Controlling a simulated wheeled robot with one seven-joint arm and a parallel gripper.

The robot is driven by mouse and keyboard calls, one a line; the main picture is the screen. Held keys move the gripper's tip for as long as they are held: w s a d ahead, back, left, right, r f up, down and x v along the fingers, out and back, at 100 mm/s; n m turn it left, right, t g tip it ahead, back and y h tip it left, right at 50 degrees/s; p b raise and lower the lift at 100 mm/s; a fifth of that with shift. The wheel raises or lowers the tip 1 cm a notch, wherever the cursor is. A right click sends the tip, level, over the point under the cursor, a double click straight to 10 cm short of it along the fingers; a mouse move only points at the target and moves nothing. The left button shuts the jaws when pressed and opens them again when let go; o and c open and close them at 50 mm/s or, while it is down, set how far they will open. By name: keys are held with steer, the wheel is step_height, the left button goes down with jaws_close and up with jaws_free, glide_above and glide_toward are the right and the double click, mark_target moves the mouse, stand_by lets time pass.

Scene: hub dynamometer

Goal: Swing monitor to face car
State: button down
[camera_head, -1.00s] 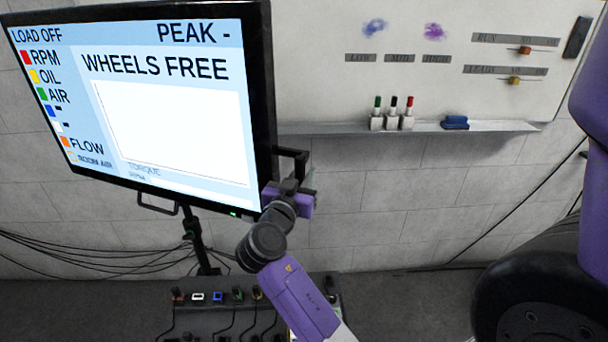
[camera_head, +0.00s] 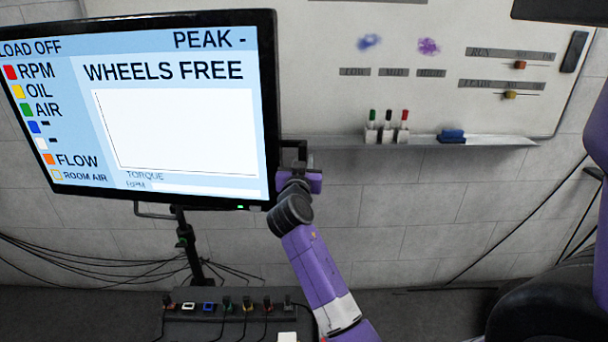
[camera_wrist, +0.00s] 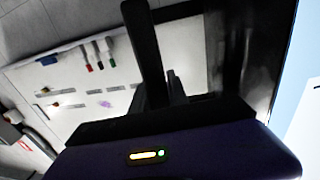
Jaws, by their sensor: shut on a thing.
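The monitor (camera_head: 180,105) is a large black-framed screen on a dark stand (camera_head: 188,245) at the left of the head view. Its screen reads "WHEELS FREE" and is turned largely toward the head camera. A black handle (camera_head: 294,144) sticks out from its right edge. My gripper (camera_head: 298,172) is at this handle and shut on it, with my purple arm reaching up from below. In the wrist view the dark handle bar (camera_wrist: 143,45) rises from between the jaws, which are dark and hard to make out. The monitor's edge shows at the right there (camera_wrist: 290,60).
A whiteboard (camera_head: 440,60) with a ledge (camera_head: 500,141) holding markers (camera_head: 387,127) and a blue eraser (camera_head: 452,136) is on the wall behind. A box with cables (camera_head: 235,312) stands below the monitor. A dark wheel (camera_head: 545,305) of a purple body is at the right.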

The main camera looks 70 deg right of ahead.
steer(key=w+d+n+t+p, duration=0.1)
steer(key=w+d+t, duration=0.1)
steer(key=d, duration=0.4)
steer(key=shift+n+t+y, duration=0.3)
steer(key=shift+y, duration=0.1)
steer(key=c, duration=1.3)
jaws_free()
steer(key=shift+s, duration=0.1)
steer(key=shift+b+v, duration=0.85)
steer(key=shift+v, duration=3.05)
